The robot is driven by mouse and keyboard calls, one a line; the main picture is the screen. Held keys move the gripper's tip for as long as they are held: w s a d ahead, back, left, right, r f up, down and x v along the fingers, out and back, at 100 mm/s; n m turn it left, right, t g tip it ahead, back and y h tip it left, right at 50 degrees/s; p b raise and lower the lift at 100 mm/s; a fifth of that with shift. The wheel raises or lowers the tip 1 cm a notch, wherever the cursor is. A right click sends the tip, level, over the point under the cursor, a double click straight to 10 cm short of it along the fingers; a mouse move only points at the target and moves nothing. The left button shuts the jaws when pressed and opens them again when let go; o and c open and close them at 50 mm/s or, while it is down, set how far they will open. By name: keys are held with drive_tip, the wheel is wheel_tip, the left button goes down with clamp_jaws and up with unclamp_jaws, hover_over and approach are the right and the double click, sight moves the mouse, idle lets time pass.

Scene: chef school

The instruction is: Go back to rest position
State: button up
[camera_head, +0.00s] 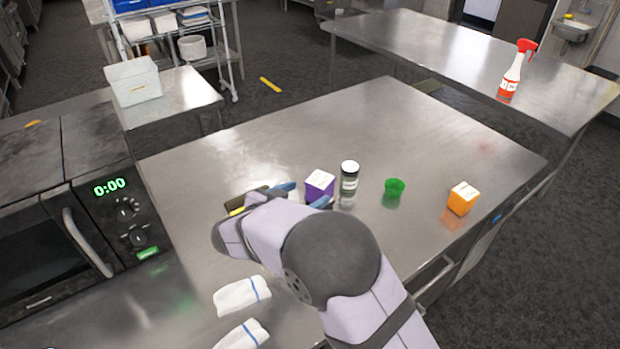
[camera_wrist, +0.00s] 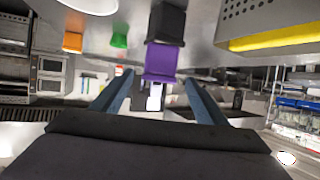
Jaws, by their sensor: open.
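My gripper (camera_head: 308,194) is low over the near-middle of the steel table (camera_head: 400,130), with its two blue fingers spread. In the wrist view, the gripper (camera_wrist: 160,84) shows both fingers apart with nothing gripped. A purple cube (camera_head: 320,184) stands on the table right by the fingertips. In the wrist view, which looks upside down, the purple cube (camera_wrist: 160,63) lies ahead, between the finger lines. I cannot tell whether a finger touches it. My arm hides part of the table in front of the cube.
A green cup (camera_head: 394,188) and an orange cube (camera_head: 462,198) are to the right. A yellow-edged grey object (camera_wrist: 270,30) is close to my gripper. White cloths (camera_head: 242,295) and a microwave (camera_head: 60,240) are left. The table's back is clear.

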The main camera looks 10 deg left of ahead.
drive_tip(key=shift+w+d+f+m+g+y, duration=0.3)
drive_tip(key=shift+f+m+g+y, duration=0.15)
drive_tip(key=shift+g+y, duration=0.3)
drive_tip(key=shift+f+g+y+p, duration=0.15)
drive_tip(key=shift+g+y+p, duration=0.2)
drive_tip(key=shift+g+y, duration=0.1)
drive_tip(key=s+d+r+n+g+y, duration=0.1)
drive_tip(key=s+d+r+g+y, duration=0.2)
drive_tip(key=y, duration=0.4)
drive_tip(key=s+d+f+n+g+h, duration=0.2)
drive_tip(key=s+d+f+g, duration=0.1)
drive_tip(key=s+d, duration=0.9)
drive_tip(key=s+d+f+n+g+h, duration=0.2)
drive_tip(key=s+d+f+g, duration=0.2)
drive_tip(key=s+d, duration=0.7)
wheel_tip(320, 180, down, 2)
drive_tip(key=shift+s+d+b, duration=0.35)
drive_tip(key=shift+s+d, duration=0.05)
drive_tip(key=shift+s, duration=0.4)
